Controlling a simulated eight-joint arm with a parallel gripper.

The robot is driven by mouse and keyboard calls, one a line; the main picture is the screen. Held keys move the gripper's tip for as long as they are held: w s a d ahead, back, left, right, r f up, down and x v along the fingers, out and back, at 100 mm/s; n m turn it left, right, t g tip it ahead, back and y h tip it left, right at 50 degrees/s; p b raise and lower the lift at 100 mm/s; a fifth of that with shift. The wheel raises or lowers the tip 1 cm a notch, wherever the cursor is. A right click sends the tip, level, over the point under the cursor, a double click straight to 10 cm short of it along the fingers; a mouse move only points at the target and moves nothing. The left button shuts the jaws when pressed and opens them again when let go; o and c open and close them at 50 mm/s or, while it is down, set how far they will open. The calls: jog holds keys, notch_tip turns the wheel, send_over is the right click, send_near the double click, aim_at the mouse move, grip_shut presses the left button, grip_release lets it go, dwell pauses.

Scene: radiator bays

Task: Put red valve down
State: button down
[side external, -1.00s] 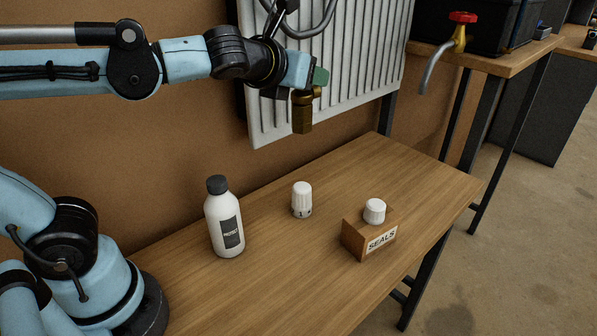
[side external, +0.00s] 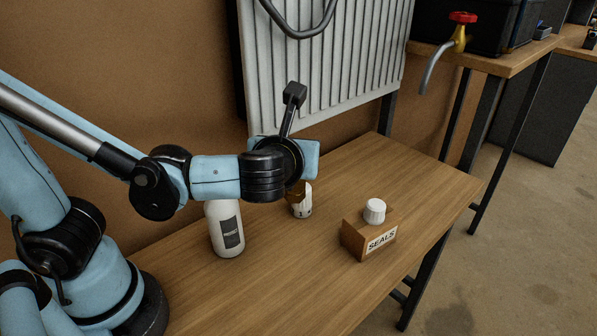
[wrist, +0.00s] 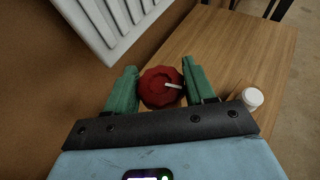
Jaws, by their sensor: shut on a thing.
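The red valve (wrist: 158,90) shows in the wrist view as a round red handle with a pale mark on top. My gripper (wrist: 160,68) is shut on it, one green finger on each side. In the side external view, my wrist hides the red handle; part of the valve's brass body (side external: 297,189) shows below the wrist, low over the wooden bench (side external: 400,180). The brass overlaps a white knob (side external: 303,209) standing on the bench. I cannot tell whether the valve touches the knob or the bench.
A white bottle (side external: 226,232), its top hidden by my arm, stands left of the white knob. A wooden block marked SEALS (side external: 372,240) with a white cap (side external: 374,211) is to the right. A white radiator (side external: 330,75) hangs behind. The bench's right end is clear.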

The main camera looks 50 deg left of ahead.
jog(key=s+f+n+g+y, duration=0.1)
jog(key=s+f, duration=0.2)
jog(key=f, duration=0.7)
jog(key=shift+s+d, duration=0.15)
jog(key=shift+d, duration=0.2)
dwell(0.3)
jog(key=shift+c, duration=2)
grip_release()
jog(key=v, duration=0.7)
jog(key=shift+d, duration=0.25)
jog(key=shift+r, duration=0.15)
